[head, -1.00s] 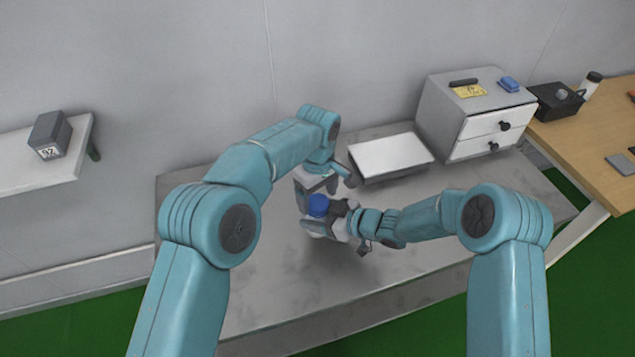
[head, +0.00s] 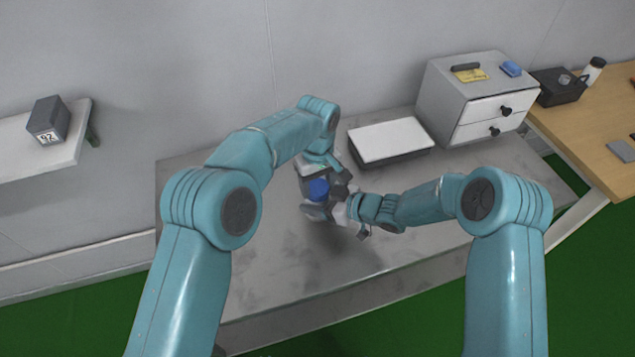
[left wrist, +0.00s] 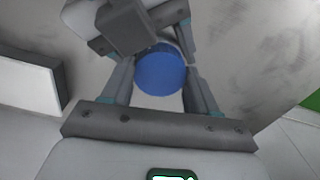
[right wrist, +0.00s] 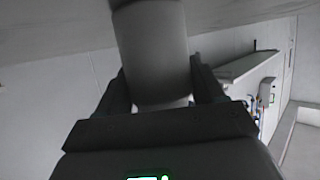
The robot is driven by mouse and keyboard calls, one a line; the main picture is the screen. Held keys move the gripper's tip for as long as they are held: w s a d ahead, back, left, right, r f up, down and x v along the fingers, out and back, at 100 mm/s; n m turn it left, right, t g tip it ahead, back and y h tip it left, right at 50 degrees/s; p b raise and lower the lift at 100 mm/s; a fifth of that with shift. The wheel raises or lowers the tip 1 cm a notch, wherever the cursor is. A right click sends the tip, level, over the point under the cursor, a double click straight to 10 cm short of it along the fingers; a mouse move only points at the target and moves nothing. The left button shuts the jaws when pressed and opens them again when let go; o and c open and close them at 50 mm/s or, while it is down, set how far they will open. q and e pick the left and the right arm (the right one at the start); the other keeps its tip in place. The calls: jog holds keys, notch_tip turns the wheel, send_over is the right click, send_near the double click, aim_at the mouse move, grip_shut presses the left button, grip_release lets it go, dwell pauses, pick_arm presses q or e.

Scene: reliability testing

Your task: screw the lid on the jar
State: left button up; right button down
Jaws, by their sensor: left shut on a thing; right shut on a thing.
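A blue round lid (head: 317,190) shows between the two grippers over the grey table. In the left wrist view the lid (left wrist: 160,72) sits between the fingers of my left gripper (left wrist: 160,80), which is shut on it. My right gripper (right wrist: 160,85) is shut on a grey-looking cylinder, the jar (right wrist: 152,55), which stands out between its fingers in the right wrist view. In the head view the grippers hide most of the jar. The lid appears at the jar's end, but I cannot tell whether it is seated on the thread.
A white-topped tray or box (head: 390,142) lies at the back of the table (head: 270,280). A white drawer unit (head: 475,100) stands right of it. A wooden desk (head: 600,125) is at the far right, a shelf (head: 70,155) with a dark block at left. The front table is clear.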

pick_arm(q)
jog(key=o, duration=1.2)
jog(key=shift+c, duration=0.2)
jog(key=shift+r, duration=2.3)
jog(key=shift+c, duration=0.4)
notch_tip(320, 180, up, 4)
jog(key=n, duration=0.3)
jog(key=shift+f, duration=0.25)
jog(key=shift+f, duration=0.15)
